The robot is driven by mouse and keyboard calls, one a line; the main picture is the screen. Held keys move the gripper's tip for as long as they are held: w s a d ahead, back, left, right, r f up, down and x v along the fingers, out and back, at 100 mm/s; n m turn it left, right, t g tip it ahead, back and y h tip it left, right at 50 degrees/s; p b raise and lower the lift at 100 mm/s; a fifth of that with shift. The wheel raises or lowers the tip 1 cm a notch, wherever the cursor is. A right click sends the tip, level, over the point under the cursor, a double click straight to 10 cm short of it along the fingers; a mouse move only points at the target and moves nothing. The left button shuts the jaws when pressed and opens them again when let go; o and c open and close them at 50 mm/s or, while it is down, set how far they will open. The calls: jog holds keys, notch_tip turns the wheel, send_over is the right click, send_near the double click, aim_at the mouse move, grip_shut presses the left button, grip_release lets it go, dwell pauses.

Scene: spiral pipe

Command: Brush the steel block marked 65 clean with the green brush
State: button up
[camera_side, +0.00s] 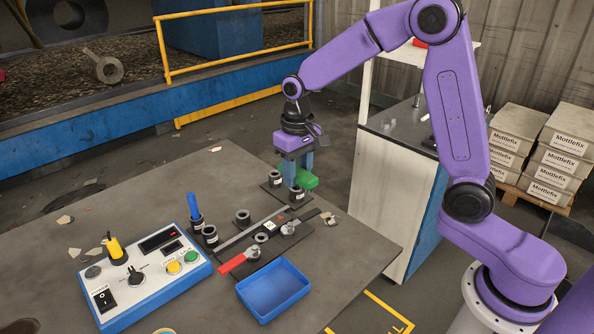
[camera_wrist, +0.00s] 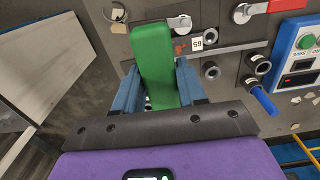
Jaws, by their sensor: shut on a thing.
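My gripper (camera_side: 297,166) has its blue fingers shut on the green brush (camera_side: 307,180). It is at the far right part of the table, just above a dark round holder (camera_side: 297,197); I cannot tell whether the brush's lower end is clear of it. In the wrist view the green brush (camera_wrist: 153,60) stands between the blue fingers of my gripper (camera_wrist: 160,88), and its bristles are hidden. The steel block marked 65 shows by its white label (camera_wrist: 197,43) to the brush's right. In the side view the label (camera_side: 270,226) sits midway along a dark rail, apart from the brush.
A red-handled clamp (camera_side: 234,263) and grey levers line the rail. A blue tray (camera_side: 273,289) lies in front. A blue pen-like tool (camera_side: 193,206) stands in a holder beside several others. A control box (camera_side: 145,275) is at left. Loose chips (camera_side: 65,220) lie about.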

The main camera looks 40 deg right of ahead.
jog(key=m, duration=0.4)
jog(key=shift+w+a+f, duration=0.1)
jog(key=shift+w+a, duration=0.25)
jog(key=shift+a, duration=0.05)
jog(key=shift+w+a+f+m, duration=0.4)
jog(key=shift+f+m, duration=0.35)
jog(key=shift+m, duration=1.55)
jog(key=shift+w+a+f+m, duration=0.2)
jog(key=shift+a+f+m, duration=0.4)
jog(key=shift+m, duration=1.7)
jog(key=shift+w+a+f+m, duration=0.3)
jog(key=shift+f+m, duration=0.6)
jog(key=shift+m, duration=1.4)
